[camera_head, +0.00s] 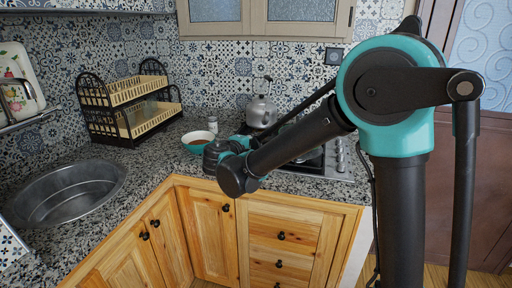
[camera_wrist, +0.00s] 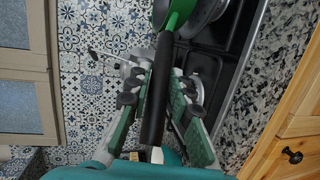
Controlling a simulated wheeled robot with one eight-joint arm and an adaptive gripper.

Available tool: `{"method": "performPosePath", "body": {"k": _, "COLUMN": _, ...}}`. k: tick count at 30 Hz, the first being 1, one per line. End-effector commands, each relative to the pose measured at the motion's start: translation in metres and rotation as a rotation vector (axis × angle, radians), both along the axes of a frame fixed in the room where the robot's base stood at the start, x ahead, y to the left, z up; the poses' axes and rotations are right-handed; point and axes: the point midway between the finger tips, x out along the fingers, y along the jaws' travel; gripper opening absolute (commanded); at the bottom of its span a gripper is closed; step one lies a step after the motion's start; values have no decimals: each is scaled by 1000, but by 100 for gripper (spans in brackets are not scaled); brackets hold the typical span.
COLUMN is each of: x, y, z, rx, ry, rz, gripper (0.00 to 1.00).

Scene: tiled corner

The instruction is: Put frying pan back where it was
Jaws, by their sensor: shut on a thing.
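My gripper (camera_wrist: 161,74) is shut on the black handle of the frying pan (camera_wrist: 155,105) in the wrist view. The green part of the pan shows beyond the fingertips at the top edge, where the picture cuts it off. The dark stove (camera_wrist: 218,75) lies beyond and to the right of the handle. It also shows in the head view (camera_head: 339,158), partly behind my arm. My arm hides most of the gripper and pan in the head view, so whether the pan touches the stove is unclear.
A metal kettle (camera_head: 261,112) stands at the back by the tiled wall. A two-tier rack (camera_head: 128,112) is in the corner and a sink (camera_head: 68,192) is at left. Counter between sink and bowl is clear.

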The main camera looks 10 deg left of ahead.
Motion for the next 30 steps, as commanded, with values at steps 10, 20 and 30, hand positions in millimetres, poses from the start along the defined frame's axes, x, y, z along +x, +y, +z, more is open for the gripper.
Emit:
{"method": "performPosePath", "body": {"k": 10, "x": 0, "y": 0, "z": -21, "rx": -3, "ry": -2, "rz": 0, "gripper": 0}}
{"method": "performPosePath", "body": {"k": 20, "x": 0, "y": 0, "z": -24, "rx": 0, "ry": 0, "rz": 0, "gripper": 29}}
{"method": "performPosePath", "body": {"k": 30, "x": 0, "y": 0, "z": -23, "rx": 0, "ry": 0, "rz": 0, "gripper": 41}}
